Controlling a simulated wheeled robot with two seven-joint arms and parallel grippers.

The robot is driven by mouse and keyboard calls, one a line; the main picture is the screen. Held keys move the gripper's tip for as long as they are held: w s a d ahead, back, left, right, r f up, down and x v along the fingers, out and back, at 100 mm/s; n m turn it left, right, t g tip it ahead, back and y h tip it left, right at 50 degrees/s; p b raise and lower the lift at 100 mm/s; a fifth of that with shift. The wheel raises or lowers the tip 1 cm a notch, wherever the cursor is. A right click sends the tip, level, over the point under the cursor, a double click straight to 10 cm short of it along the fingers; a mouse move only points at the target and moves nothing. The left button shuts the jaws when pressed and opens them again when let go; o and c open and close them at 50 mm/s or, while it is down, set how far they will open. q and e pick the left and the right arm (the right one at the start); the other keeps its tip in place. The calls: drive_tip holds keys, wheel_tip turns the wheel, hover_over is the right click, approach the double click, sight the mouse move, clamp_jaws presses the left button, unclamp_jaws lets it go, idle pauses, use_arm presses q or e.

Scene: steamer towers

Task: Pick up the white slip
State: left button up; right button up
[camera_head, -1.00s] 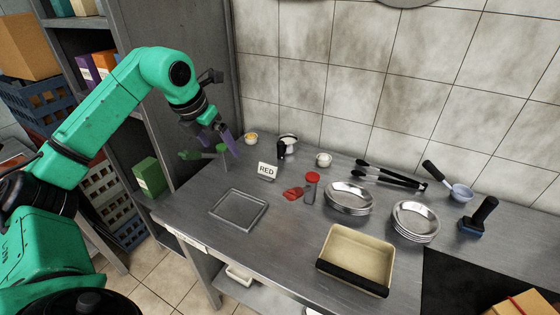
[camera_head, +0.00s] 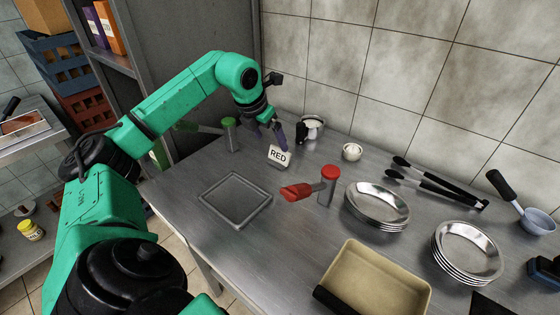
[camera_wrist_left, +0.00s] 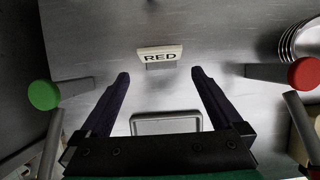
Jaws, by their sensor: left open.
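The white slip (camera_head: 279,156) is a small card reading "RED", standing in a small holder on the steel counter. It also shows in the left wrist view (camera_wrist_left: 160,52), upper middle. My left gripper (camera_head: 270,138) is open and empty, close behind and above the slip. In the left wrist view its two dark fingertips (camera_wrist_left: 160,73) are spread wide, and the slip lies beyond them, in line with the gap. I see no contact with the slip. My right gripper is not in view.
A green-topped post (camera_head: 230,135) stands left of the slip and a red-topped post (camera_head: 328,185) right. An empty square tray (camera_head: 235,200) lies in front. A pot (camera_head: 312,127) and a small bowl (camera_head: 351,152) stand behind. Stacked plates (camera_head: 377,204) and a beige pan (camera_head: 375,285) are to the right.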

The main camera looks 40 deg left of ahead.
sight(278, 157)
use_arm(q)
drive_tip(key=p+x, duration=0.1)
drive_tip(key=x, duration=0.7)
drive_tip(key=shift+f+p, duration=0.25)
drive_tip(key=shift+p, duration=0.05)
drive_tip(key=c, duration=1)
wheel_tip(278, 157, up, 20)
drive_tip(key=shift+r+p, duration=0.1)
drive_tip(key=shift+p, duration=0.7)
